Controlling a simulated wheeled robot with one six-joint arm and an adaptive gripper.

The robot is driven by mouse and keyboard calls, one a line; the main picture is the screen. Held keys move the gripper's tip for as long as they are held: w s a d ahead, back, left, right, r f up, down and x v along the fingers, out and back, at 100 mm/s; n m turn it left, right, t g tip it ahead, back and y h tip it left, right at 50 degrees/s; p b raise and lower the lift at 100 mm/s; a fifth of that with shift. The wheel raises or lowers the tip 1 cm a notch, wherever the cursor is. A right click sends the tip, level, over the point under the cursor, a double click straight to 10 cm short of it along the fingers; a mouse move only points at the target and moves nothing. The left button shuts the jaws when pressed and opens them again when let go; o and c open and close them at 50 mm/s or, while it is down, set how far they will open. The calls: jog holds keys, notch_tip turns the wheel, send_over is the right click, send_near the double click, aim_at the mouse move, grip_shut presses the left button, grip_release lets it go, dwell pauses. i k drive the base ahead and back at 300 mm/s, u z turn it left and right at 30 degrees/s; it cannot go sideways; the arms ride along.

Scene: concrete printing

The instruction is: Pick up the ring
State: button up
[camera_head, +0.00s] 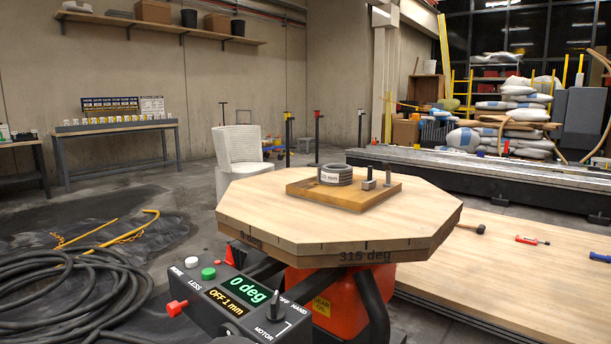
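A dark grey ring (335,175) with a pale label on its side lies flat on a square wooden board (339,197). The board rests on an octagonal wooden table top (262,204) marked "315 deg" on its edge. The ring is at the back left part of the board. My gripper does not show in this view.
Two small metal pieces (369,181) stand on the board right of the ring. A control box (237,300) reading "0 deg" sits at the table's front left. Black hoses (70,300) lie on the floor at left. A wooden platform (530,265) with tools lies right.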

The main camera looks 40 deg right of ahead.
aim_at(334, 174)
jog(key=z, duration=0.05)
jog(key=i, duration=4.8)
jog(key=z, duration=3.6)
